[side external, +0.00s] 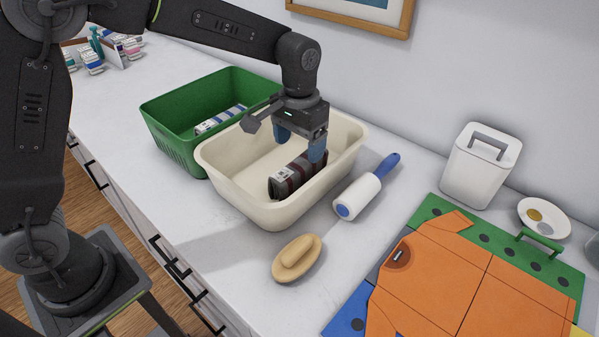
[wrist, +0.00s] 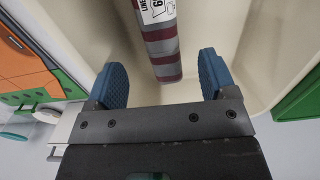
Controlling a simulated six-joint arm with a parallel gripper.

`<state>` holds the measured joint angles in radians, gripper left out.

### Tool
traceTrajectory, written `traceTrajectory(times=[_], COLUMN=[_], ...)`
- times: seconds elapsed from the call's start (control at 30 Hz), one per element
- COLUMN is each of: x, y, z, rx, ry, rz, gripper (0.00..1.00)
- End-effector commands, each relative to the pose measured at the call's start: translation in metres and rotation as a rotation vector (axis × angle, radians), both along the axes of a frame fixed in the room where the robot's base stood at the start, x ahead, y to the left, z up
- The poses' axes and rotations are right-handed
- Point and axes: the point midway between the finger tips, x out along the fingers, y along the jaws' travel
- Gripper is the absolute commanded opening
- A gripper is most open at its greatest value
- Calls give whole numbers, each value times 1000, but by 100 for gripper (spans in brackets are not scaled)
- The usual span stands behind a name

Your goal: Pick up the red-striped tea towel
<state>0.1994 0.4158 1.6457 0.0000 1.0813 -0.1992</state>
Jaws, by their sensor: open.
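The red-striped tea towel (side external: 294,178) is a grey roll with dark red bands and a white label, lying in the cream basin (side external: 222,172). In the wrist view the towel (wrist: 163,42) runs from the top edge to about the middle, its near end between the lines of the two fingers. My gripper (side external: 301,150) is open with blue finger pads, low inside the basin near the towel's far end. In the wrist view my gripper (wrist: 163,80) has one pad on each side, with gaps to the towel. I cannot tell the exact height gap.
A green basket (side external: 168,143) with a blue-striped roll (side external: 219,121) stands left of the basin. A lint roller (side external: 362,191) and a wooden brush (side external: 297,258) lie close to the basin.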

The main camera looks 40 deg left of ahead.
Motion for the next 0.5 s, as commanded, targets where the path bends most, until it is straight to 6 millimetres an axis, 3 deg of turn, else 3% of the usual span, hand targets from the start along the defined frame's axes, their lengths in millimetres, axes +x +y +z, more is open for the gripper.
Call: traceTrajectory(times=[0.1,0.37,0.5], x=[0,0,2], y=[0,1,2], z=[-21,-41,-60], rx=[1,0,1], ry=[3,1,3], rz=[0,0,0], gripper=[78,78,78])
